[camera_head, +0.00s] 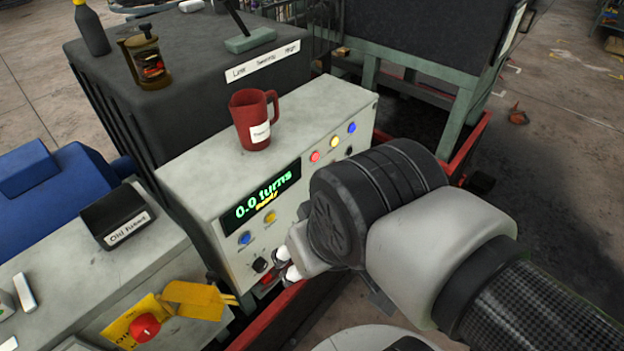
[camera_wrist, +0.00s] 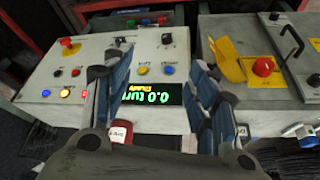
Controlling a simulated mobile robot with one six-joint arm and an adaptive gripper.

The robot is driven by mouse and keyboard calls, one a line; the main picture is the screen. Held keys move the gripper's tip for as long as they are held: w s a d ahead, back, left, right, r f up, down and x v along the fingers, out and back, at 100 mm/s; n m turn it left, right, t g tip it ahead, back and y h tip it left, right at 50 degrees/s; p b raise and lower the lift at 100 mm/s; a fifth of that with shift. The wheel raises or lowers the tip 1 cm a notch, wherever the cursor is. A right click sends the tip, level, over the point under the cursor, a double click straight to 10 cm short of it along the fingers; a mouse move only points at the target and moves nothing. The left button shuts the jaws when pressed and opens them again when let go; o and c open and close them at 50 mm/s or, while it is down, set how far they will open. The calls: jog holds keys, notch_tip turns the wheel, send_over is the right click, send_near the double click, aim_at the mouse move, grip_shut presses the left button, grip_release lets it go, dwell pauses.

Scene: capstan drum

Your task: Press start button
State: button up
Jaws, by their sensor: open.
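A pale control box (camera_head: 300,125) carries a green display reading "0.0 turns" (camera_head: 268,192). Beside the display are a blue button (camera_head: 245,238) and a yellow button (camera_head: 270,216), with a black knob (camera_head: 261,265) nearby. The wrist view shows the same yellow button (camera_wrist: 143,70) and blue button (camera_wrist: 168,68). Their small labels are too small to read, so I cannot tell which is start. My gripper (camera_head: 288,264) is close in front of the panel's lower part. Its fingers are apart and empty in the wrist view (camera_wrist: 157,58). My arm hides part of the panel.
Red, yellow and blue lamps (camera_head: 333,142) sit at the panel's far end. A red mug (camera_head: 253,120) stands on the box.

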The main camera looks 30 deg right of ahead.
jog(key=shift+c, duration=0.2)
grip_shut()
dwell(0.6)
dwell(1.2)
